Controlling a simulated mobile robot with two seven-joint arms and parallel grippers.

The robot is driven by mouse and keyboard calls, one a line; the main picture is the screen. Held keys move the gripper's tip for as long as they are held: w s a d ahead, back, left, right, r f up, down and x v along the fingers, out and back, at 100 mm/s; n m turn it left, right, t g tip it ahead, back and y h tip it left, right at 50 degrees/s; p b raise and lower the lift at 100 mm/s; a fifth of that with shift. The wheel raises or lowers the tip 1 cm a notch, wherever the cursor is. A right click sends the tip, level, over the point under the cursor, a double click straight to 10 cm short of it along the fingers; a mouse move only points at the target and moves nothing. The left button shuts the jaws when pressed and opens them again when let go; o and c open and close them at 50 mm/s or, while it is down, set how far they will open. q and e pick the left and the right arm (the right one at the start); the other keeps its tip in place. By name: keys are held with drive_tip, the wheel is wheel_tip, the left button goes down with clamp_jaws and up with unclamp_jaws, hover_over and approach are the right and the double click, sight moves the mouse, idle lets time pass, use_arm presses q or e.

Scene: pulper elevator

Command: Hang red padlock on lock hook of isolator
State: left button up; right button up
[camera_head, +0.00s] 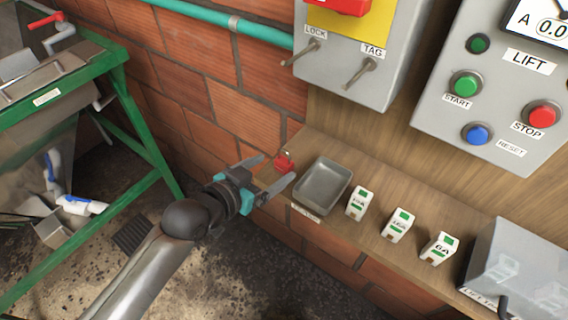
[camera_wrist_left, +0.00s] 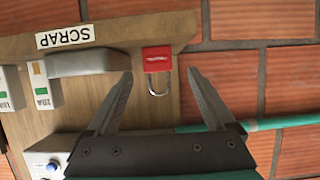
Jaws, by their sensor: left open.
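The red padlock (camera_head: 285,163) stands on the left end of the wooden shelf, beside a grey tray. In the left wrist view the padlock (camera_wrist_left: 157,60) has a red body and a silver shackle, and lies between and beyond my fingers. My left gripper (camera_head: 274,171) is open, its fingers on either side of the padlock; I cannot tell whether they touch it. The isolator (camera_head: 385,50) is a grey box with a yellow plate and red handle, up on the board. Its lock hook (camera_head: 308,52), under the LOCK label, is bare. My right gripper is out of view.
The grey tray (camera_head: 323,187) sits right of the padlock, then several white fuse blocks (camera_head: 398,225) and a clear-lidded box (camera_head: 520,265). A TAG hook (camera_head: 360,73) is beside the lock hook. A control panel (camera_head: 495,95) hangs right. A green-framed machine (camera_head: 90,100) stands left.

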sight(281, 163)
use_arm(q)
drive_tip(key=shift+x, duration=2.35)
drive_tip(key=shift+d+r, duration=0.1)
drive_tip(key=shift+d, duration=0.05)
clamp_jaws()
